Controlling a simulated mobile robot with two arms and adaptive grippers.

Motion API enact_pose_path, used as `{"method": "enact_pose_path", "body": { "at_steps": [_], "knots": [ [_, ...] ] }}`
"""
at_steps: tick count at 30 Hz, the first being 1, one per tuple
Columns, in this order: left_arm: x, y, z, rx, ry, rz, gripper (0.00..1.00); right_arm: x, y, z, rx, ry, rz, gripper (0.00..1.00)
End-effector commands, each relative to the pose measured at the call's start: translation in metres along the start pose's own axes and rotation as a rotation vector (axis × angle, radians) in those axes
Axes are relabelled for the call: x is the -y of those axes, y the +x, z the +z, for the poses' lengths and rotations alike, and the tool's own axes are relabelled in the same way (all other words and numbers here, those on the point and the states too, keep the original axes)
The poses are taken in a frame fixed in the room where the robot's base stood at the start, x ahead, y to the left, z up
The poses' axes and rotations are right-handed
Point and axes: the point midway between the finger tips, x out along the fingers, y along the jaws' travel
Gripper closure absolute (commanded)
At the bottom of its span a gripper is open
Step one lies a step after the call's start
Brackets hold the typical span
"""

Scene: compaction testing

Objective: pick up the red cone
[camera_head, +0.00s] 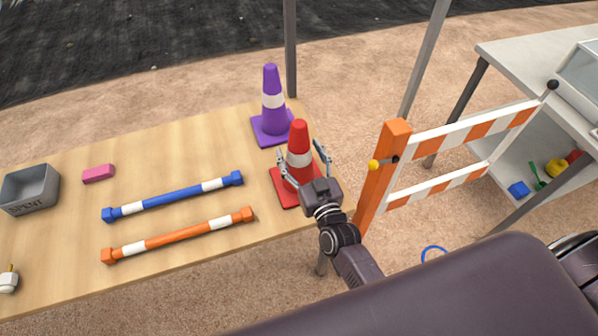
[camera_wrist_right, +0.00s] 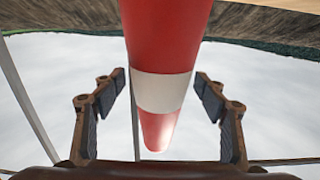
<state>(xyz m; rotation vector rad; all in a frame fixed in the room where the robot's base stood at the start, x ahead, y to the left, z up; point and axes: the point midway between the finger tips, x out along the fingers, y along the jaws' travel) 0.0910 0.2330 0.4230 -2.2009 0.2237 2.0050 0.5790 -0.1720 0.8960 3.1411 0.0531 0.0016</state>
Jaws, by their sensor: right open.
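The red cone (camera_head: 299,133) with a white band stands upright on its square red base near the right end of the wooden table (camera_head: 200,160). My right gripper (camera_head: 303,150) is open, with one finger on each side of the cone at about band height. In the right wrist view the red cone (camera_wrist_right: 164,35) runs between the two open fingers (camera_wrist_right: 164,105), with a gap on both sides. The gripper body hides part of the cone's base in the head view. My left gripper is not in view.
A purple cone (camera_head: 271,110) stands just behind the red one. An orange-and-white barrier (camera_head: 384,170) is close on the right. Blue (camera_head: 172,200) and orange (camera_head: 180,236) striped bars, a pink block (camera_head: 98,174) and a grey bin (camera_head: 30,188) lie to the left.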

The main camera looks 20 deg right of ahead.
Motion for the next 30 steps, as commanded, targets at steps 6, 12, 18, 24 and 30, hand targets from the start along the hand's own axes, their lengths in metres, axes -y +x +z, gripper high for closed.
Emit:
{"method": "enact_pose_path", "body": {
  "at_steps": [6, 12, 18, 24, 30],
  "knots": [
    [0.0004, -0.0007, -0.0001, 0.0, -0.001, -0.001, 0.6, 0.0003, 0.0053, 0.0007, 0.001, 0.001, 0.0, 0.34],
    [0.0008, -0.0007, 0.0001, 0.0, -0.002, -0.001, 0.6, 0.0003, 0.005, 0.0007, 0.001, 0.001, 0.0, 0.46],
    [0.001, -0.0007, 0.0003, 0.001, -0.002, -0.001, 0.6, 0.0002, 0.0049, 0.0007, 0.001, 0.0, 0.0, 0.68],
    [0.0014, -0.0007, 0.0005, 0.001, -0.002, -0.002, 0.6, 0.0002, 0.0048, 0.0008, 0.001, 0.0, 0.0, 0.9],
    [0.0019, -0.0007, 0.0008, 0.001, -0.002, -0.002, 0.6, 0.0002, 0.0048, 0.0008, 0.002, 0.0, -0.001, 1.0]
  ]
}}
